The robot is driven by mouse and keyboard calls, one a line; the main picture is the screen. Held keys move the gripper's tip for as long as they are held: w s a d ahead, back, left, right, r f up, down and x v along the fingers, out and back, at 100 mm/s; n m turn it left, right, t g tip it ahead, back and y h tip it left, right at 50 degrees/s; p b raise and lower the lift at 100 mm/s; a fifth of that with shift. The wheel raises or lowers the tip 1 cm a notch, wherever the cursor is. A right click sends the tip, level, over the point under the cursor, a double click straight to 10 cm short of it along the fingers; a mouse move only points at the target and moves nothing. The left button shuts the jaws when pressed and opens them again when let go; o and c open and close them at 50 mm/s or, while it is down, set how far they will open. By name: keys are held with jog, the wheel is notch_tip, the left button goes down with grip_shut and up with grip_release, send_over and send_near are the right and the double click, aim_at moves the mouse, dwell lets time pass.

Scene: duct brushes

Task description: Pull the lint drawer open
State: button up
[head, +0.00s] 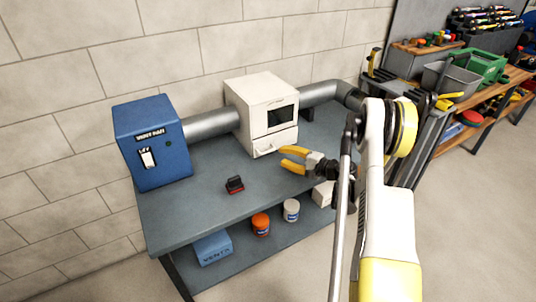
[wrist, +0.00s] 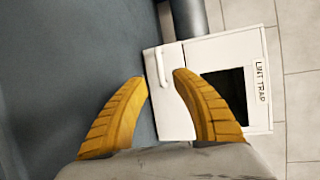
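The white lint trap box (head: 256,100) stands on the grey table between two pipes. In the wrist view it appears turned on its side, with its "LINT TRAP" label (wrist: 261,82) and dark window (wrist: 226,92). The lint drawer (head: 277,141) is the low front panel, and it looks shut. Its light bar handle (wrist: 160,66) shows in the wrist view. My gripper (head: 284,158) is open and empty, in front of the drawer. In the wrist view its yellow fingertips (wrist: 162,78) show either side of the handle's near end. I see no contact; the remaining gap is unclear.
A blue box with a switch (head: 154,143) stands left, joined by a metal pipe (head: 211,123). A small red and black object (head: 234,184) lies on the table (head: 190,215) front. Cans and boxes sit on the lower shelf. A cluttered workbench (head: 480,115) is at right.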

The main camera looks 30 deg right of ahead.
aim_at(268, 151)
jog(key=b+x, duration=0.2)
jog(key=x, duration=0.6)
grip_shut()
